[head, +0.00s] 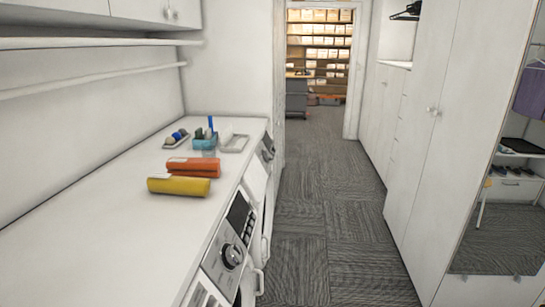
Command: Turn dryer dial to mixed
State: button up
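A front-loading machine (216,261) stands under the white counter, with its control panel facing the aisle. A round dark dial (232,257) with a silver rim sits on that panel, beside a dark display (239,213). The dial's markings and setting are too small to read. A second machine (257,178) stands farther along, with another dark dial (268,147). I cannot tell which machine is the dryer. My gripper is not in view.
The white counter (100,247) holds a yellow roll (179,186), an orange roll (193,167) and small items in trays. The grey carpet aisle (330,215) is clear. White cabinets (437,120) line the right side. A doorway (318,60) at the back shows shelves.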

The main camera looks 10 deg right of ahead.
aim_at(268, 155)
jog(key=i+l, duration=0.3)
jog(key=i, duration=0.3)
jog(key=i+l, duration=0.35)
jog(key=i, duration=0.25)
jog(key=i+l+u, duration=0.1)
jog(key=i+l, duration=0.2)
jog(key=i, duration=0.3)
jog(key=i+l, duration=0.4)
jog(key=i, duration=0.2)
jog(key=i+l, duration=0.35)
jog(key=i, duration=0.25)
